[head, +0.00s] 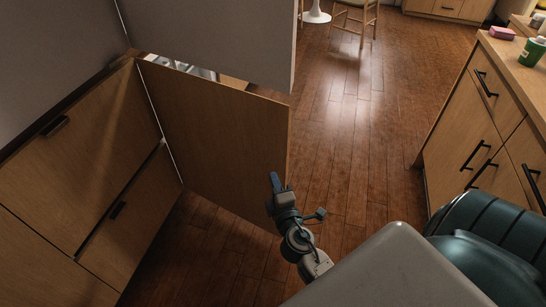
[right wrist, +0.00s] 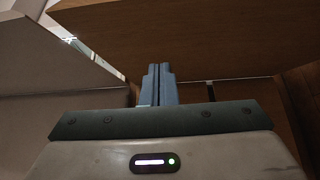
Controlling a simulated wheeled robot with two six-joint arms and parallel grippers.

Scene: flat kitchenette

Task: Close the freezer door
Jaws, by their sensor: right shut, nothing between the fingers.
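A wooden door panel (head: 215,140) stands swung open in the head view, its hinge side at the left and its free edge at the right. I take it for the freezer door; a label is not visible. My right gripper (head: 275,182) is near the lower part of that free edge, shut and empty. I cannot tell whether it touches the panel. In the right wrist view the shut fingers (right wrist: 158,72) point up towards a broad wooden surface (right wrist: 210,40). My left gripper is not in view.
A grey panel (head: 235,40) hangs above the wooden door. Wooden drawers with black handles (head: 65,160) are at the left. A counter with drawers (head: 480,125) stands at the right, holding a pink sponge (head: 502,33) and a green bottle (head: 532,50). Open floor (head: 365,130) lies between.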

